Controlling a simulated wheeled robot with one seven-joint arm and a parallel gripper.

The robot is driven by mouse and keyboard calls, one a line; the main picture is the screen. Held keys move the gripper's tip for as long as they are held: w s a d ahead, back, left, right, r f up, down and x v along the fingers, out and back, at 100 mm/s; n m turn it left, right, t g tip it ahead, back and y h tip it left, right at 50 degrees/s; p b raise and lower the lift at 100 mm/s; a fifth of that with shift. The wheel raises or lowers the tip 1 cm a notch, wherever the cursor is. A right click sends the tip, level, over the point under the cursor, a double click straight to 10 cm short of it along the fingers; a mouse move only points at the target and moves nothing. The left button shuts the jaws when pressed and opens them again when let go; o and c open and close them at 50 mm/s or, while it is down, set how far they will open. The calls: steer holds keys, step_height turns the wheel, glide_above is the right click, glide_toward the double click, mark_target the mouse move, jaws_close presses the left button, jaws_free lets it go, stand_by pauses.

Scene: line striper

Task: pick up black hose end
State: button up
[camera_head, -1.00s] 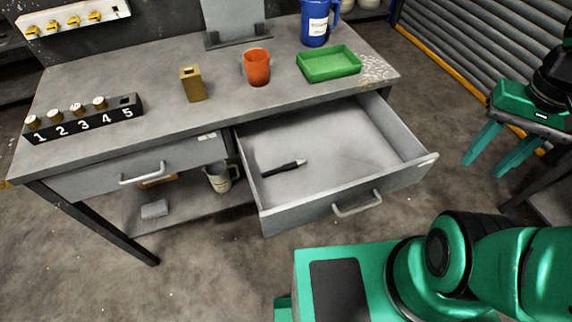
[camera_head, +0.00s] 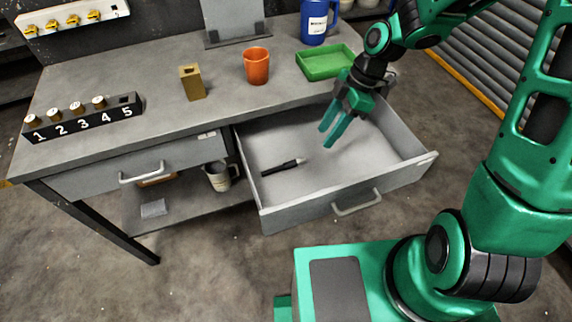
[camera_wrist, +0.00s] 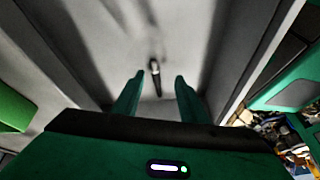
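The black hose end (camera_head: 283,167), a short dark rod with a paler tip, lies on the floor of the open drawer (camera_head: 345,150), toward its left side. My gripper (camera_head: 332,133) hangs above the drawer, to the right of and higher than the hose end. In the wrist view the hose end (camera_wrist: 154,76) lies ahead, in line with the gap between my two green fingers (camera_wrist: 158,88). The fingers are apart with nothing between them, and they do not touch the hose end.
The drawer's front wall and handle (camera_head: 357,203) stick out from the bench. On the bench top stand a green tray (camera_head: 325,62), an orange cup (camera_head: 256,66), a brass block (camera_head: 192,83), a blue jug (camera_head: 314,24) and a numbered black rack (camera_head: 84,119).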

mark_target(286, 164)
steer(key=a+f+n, duration=0.1)
steer(key=a, duration=0.1)
steer(key=a+f+n+y, duration=0.1)
steer(key=a+f, duration=0.1)
steer(key=a, duration=0.1)
steer(key=a+f, duration=0.2)
steer(key=shift+s+a+f+n+g, duration=0.1)
steer(key=shift+s+a+n+g, duration=0.05)
steer(key=shift+a+n+g, duration=0.2)
steer(key=shift+x, duration=3.05)
steer(key=shift+c, duration=0.4)
jaws_close()
